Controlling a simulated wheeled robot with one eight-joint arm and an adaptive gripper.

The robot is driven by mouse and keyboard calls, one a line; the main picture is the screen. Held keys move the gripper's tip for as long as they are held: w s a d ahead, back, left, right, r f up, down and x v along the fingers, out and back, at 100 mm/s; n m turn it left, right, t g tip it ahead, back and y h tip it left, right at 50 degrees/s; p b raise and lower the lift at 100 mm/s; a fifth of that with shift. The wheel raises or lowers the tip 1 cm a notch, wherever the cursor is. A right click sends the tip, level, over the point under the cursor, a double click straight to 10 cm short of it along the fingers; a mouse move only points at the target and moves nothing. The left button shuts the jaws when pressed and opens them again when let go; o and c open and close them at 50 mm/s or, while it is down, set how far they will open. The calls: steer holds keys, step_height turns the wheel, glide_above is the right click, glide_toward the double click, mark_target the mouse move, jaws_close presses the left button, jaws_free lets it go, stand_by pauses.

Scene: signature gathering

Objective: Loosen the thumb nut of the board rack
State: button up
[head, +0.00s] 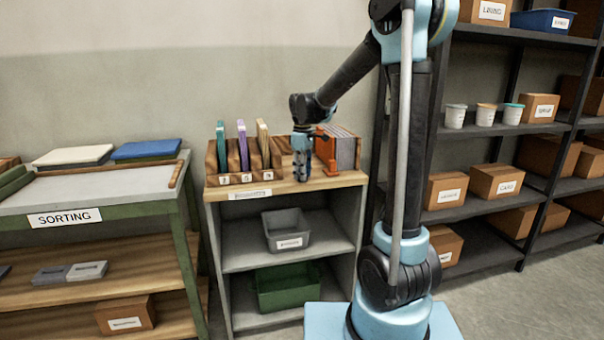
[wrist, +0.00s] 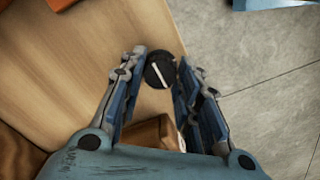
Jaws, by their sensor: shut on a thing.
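The thumb nut (wrist: 159,72) is a round black knob with a white line across its top, seen from above in the wrist view. My gripper (wrist: 161,60) has one finger on each side of it and is shut on it. In the head view my gripper (head: 301,176) points down at the front of the wooden top, and the nut cannot be made out there. A wooden rack (head: 324,155) with an orange part (head: 324,135) and several grey boards (head: 344,152) stands just right of it; it seems to be the board rack.
A wooden divider (head: 223,180) with teal, purple and tan boards stands left of my gripper. The stand (head: 338,181) holds a grey bin (head: 286,222) and a green bin (head: 285,293) below. A sorting table (head: 115,192) is at left; dark shelves with boxes are at right.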

steer(key=o, duration=1.1)
steer(key=shift+c, duration=0.2)
step_height(320, 180, up, 12)
